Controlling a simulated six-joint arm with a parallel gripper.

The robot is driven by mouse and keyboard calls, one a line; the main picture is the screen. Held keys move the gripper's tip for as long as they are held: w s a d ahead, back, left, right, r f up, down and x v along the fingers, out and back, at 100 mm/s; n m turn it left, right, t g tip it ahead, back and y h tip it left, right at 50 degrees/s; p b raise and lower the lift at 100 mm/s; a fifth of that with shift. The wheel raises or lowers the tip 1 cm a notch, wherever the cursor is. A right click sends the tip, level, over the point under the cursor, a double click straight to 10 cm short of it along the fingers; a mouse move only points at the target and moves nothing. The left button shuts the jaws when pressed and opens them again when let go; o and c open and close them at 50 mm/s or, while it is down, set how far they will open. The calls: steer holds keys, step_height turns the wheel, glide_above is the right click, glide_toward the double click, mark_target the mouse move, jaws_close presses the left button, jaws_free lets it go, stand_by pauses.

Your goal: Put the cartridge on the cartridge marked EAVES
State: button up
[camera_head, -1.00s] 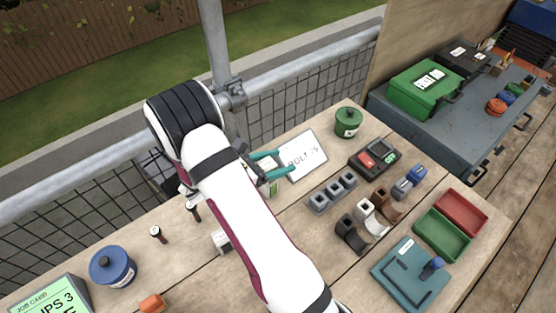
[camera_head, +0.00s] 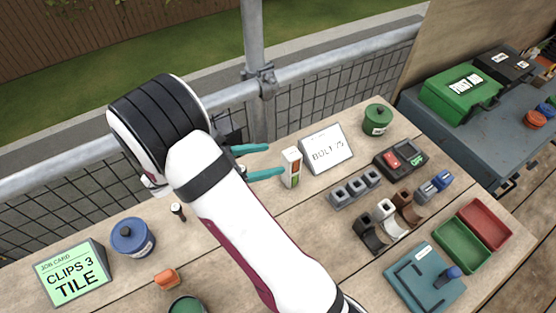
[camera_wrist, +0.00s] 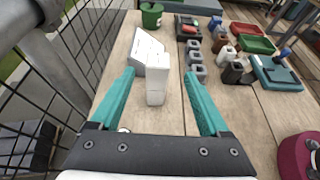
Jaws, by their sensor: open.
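A white cartridge (camera_head: 291,158) stands upright on the bench beside the sign, with orange and green label patches low on its side. In the wrist view its pale column (camera_wrist: 155,84) shows a seam, as if one block rests squarely on another. No EAVES marking is readable. My gripper (camera_head: 276,159) is open and empty, its two teal fingers pointing at the column from the left. In the wrist view my gripper (camera_wrist: 159,74) has the column between and just beyond its fingertips, with gaps at both sides. My arm hides part of the bench.
A BOLT 75 sign (camera_head: 327,150) stands just behind the column. A green tin (camera_head: 377,119), grey socket blocks (camera_head: 355,188), a meter (camera_head: 401,158) and red and green trays (camera_head: 462,245) lie to the right. A blue tin (camera_head: 132,237) and job card (camera_head: 73,273) are at left.

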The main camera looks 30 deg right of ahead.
steer(key=s+a+r+m+g+y, duration=0.2)
steer(key=s+r+m+y, duration=0.25)
steer(key=s+m, duration=0.4)
steer(key=s+a+r+m+g+y, duration=0.1)
steer(key=s+a+r+m+y, duration=0.15)
steer(key=s+m+y, duration=0.4)
steer(key=s+a+r+m+t+y, duration=0.1)
steer(key=s+a+m+t+y, duration=0.1)
steer(key=s+a+m+y, duration=0.2)
steer(key=s+a+m, duration=0.3)
steer(key=a+m, duration=0.1)
steer(key=shift+a+r+t, duration=0.2)
steer(key=shift+r+t, duration=0.15)
steer(key=shift+t, duration=0.05)
